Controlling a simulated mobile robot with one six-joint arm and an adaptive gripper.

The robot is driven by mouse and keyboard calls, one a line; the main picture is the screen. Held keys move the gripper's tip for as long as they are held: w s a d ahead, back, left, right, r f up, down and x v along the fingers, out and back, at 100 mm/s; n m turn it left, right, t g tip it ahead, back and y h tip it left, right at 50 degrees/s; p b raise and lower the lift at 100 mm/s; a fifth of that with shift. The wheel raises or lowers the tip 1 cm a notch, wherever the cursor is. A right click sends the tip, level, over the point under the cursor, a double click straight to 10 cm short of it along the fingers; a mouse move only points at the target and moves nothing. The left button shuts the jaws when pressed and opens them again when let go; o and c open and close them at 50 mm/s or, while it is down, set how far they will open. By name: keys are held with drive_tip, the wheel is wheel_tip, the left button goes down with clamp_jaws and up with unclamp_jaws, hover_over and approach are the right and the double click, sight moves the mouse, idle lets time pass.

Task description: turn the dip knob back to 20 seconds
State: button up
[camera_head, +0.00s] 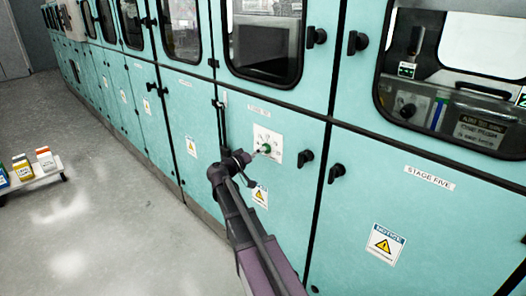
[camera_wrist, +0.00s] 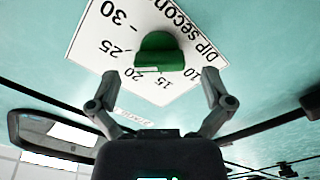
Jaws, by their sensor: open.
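The green dip knob (camera_wrist: 158,50) sits on a white dial plate (camera_wrist: 90,40) marked "DIP seconds", with 10, 15, 20, 25 and 30 around it. The plate looks turned upside down in the wrist view. I cannot tell which number the knob points at. My gripper (camera_wrist: 161,78) is open, its two fingers spread to either side of the knob and apart from it. In the head view the knob (camera_head: 267,148) is small on its plate (camera_head: 275,138), with my gripper (camera_head: 254,154) just to its left.
The plate is on a teal cabinet door (camera_head: 230,115) in a long row of cabinets with windows. Black latches (camera_head: 305,157) stand out to the right of the plate. A low cart (camera_head: 32,175) with small boxes is on the floor at left. The grey floor between is clear.

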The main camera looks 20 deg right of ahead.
drive_tip(key=shift+x, duration=1.25)
drive_tip(key=c, duration=1.1)
